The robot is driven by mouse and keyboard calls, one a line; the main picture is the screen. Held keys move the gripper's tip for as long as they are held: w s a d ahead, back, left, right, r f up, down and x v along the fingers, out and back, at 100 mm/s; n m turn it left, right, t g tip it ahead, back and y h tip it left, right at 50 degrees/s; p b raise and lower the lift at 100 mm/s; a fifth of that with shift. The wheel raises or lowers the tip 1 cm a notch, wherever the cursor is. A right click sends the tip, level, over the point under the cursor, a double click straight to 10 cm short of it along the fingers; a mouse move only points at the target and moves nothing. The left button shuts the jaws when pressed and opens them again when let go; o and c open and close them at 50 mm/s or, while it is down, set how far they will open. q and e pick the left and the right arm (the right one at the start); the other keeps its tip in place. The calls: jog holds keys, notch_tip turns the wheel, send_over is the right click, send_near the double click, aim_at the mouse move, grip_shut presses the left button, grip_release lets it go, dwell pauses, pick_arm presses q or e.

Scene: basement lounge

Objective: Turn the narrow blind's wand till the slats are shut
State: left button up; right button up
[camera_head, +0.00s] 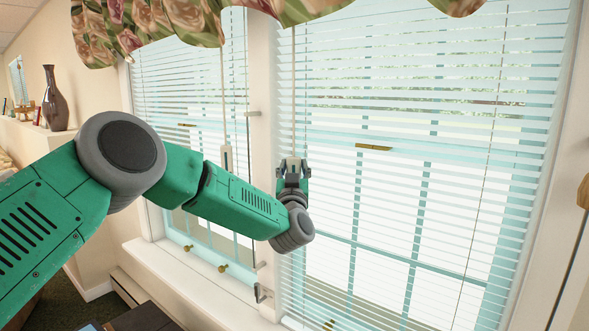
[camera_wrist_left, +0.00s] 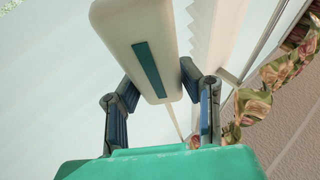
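Two white blinds hang side by side. The left blind (camera_head: 185,95) looks narrower, and the right blind (camera_head: 440,130) looks wider. Light and the window frames show between the slats of both. The left blind's wand (camera_head: 224,90) hangs free, with a pale handle (camera_head: 226,158) at its lower end. A second wand (camera_head: 293,95) hangs at the right blind's left edge. My left gripper (camera_head: 292,165) is at this wand's lower end. In the left wrist view, its fingers (camera_wrist_left: 157,95) close against both sides of a white handle (camera_wrist_left: 135,30) with a teal stripe. My right gripper is out of view.
A floral valance (camera_head: 180,20) hangs above the blinds. A white post (camera_head: 262,110) stands between the windows, with a sill (camera_head: 190,275) below. A dark vase (camera_head: 55,100) stands on a ledge at the left. Small metal hooks jut from the post.

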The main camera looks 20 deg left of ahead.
pick_arm(q)
jog(key=shift+d+n+y, duration=0.1)
jog(key=shift+n+y, duration=0.2)
jog(key=shift+y, duration=0.3)
jog(key=n+g+y+b, duration=0.1)
jog(key=y, duration=0.2)
jog(key=n+g+y, duration=0.2)
jog(key=y, duration=0.1)
jog(key=shift+f+b, duration=0.15)
jog(key=shift+b, duration=0.2)
jog(key=shift+n+g+y+b, duration=0.8)
jog(key=shift+n+g+y, duration=0.8)
jog(key=shift+g+y, duration=0.4)
jog(key=shift+g, duration=0.3)
jog(key=o, duration=0.9)
jog(key=shift+d, duration=0.1)
